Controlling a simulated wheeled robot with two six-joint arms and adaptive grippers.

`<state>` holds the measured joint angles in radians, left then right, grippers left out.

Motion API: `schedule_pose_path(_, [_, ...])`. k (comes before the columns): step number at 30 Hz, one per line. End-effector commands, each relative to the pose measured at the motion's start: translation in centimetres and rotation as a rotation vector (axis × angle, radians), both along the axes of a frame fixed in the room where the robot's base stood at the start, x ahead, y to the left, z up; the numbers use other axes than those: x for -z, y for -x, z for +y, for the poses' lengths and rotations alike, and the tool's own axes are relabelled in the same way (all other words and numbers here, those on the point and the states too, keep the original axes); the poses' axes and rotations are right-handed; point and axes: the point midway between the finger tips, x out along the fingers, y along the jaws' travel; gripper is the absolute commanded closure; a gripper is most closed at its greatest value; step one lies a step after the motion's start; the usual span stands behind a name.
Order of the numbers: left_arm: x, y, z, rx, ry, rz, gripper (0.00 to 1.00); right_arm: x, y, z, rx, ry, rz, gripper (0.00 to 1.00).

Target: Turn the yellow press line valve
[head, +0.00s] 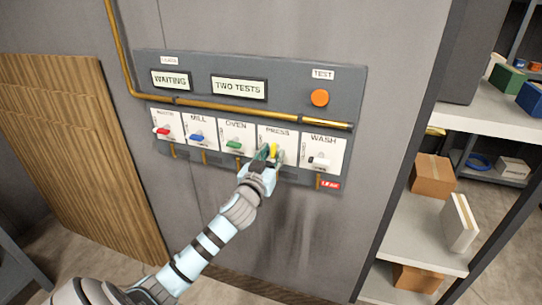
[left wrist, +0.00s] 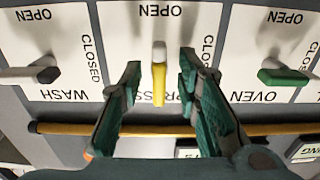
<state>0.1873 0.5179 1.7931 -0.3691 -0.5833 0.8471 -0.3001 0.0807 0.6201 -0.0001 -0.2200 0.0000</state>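The yellow valve lever (head: 274,150) is on the PRESS plate (head: 284,133), in a row of valves on the grey wall panel. In the left wrist view, which is upside down, the yellow lever (left wrist: 159,80) stands upright in the picture, its yellow end toward the printed name PRESS. My left gripper (head: 267,154) is at this plate. In the wrist view its two green-padded fingers (left wrist: 160,68) are open, one on each side of the lever, with a visible gap on both sides. The fingers partly hide the PRESS lettering. My right gripper is not in view.
Neighbouring levers are the green OVEN (head: 234,145) and white WASH (head: 319,161), both sideways. Above run a brass pipe (head: 250,107), an orange TEST button (head: 320,97) and signs reading WAITING (head: 170,80) and TWO TESTS (head: 239,87). Shelves (head: 425,235) stand at right.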

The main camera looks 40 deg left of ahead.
Motion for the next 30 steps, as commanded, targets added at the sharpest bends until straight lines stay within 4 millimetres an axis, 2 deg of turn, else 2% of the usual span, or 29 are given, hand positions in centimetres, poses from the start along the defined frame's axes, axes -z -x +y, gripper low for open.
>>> schedule_pose_path(4, [0.0, 0.3, -0.1, 0.0, -0.001, 0.0, 0.7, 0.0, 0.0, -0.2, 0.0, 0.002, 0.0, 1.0])
schedule_pose_path(7, [0.0, 1.6, -0.5, 0.002, -0.003, 0.001, 0.7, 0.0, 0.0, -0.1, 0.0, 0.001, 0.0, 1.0])
schedule_pose_path(15, [0.1, 8.5, -2.9, 0.002, -0.003, 0.003, 0.7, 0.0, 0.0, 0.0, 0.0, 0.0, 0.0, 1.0])
schedule_pose_path(18, [0.1, 10.4, -3.6, 0.001, 0.001, 0.002, 0.7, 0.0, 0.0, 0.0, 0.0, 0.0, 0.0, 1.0])
schedule_pose_path(22, [0.0, 11.4, -3.9, 0.0, 0.001, 0.001, 0.7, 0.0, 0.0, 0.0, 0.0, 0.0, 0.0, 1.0])
schedule_pose_path(30, [0.0, 11.5, -3.9, -0.001, 0.001, 0.0, 0.7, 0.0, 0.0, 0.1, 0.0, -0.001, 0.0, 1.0])
